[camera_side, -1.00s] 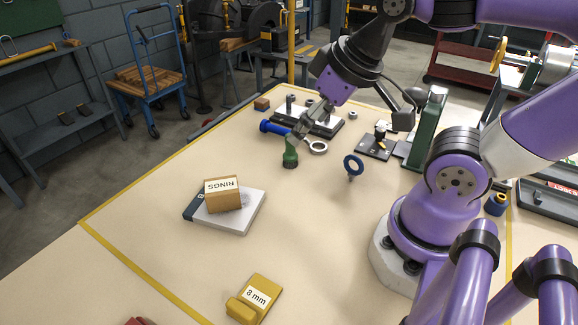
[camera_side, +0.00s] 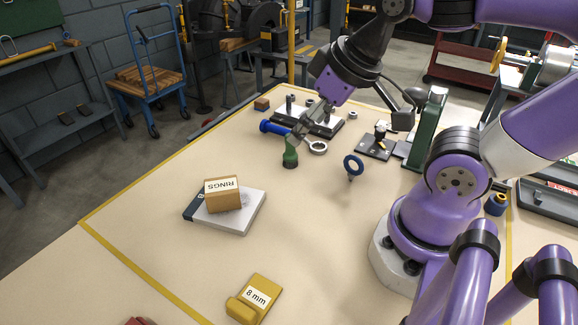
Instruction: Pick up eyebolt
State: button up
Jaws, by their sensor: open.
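The eyebolt (camera_side: 353,164) has a blue ring and a short grey shank below it. It is near the middle of the table, with bare table around it. My gripper (camera_side: 293,144) points down to the left of the eyebolt, apart from it. It is open, right above a small green cylindrical object (camera_side: 290,159); I cannot tell whether the fingers touch that object.
A metal ring (camera_side: 317,148) lies right beside my gripper. A RINGS box (camera_side: 222,196) sits on a book (camera_side: 240,219). A yellow 8 mm block (camera_side: 262,290) is in front.

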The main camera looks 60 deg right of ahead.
jog(key=shift+c, duration=0.6)
jog(key=g, duration=0.6)
send_over(347, 160)
notch_tip(347, 160, down, 9)
jog(key=shift+d+f, duration=0.1)
jog(key=shift+d, duration=0.05)
notch_tip(347, 160, down, 6)
jog(key=shift+d, duration=0.15)
jog(key=shift+w, duration=0.1)
jog(key=shift+c, duration=0.4)
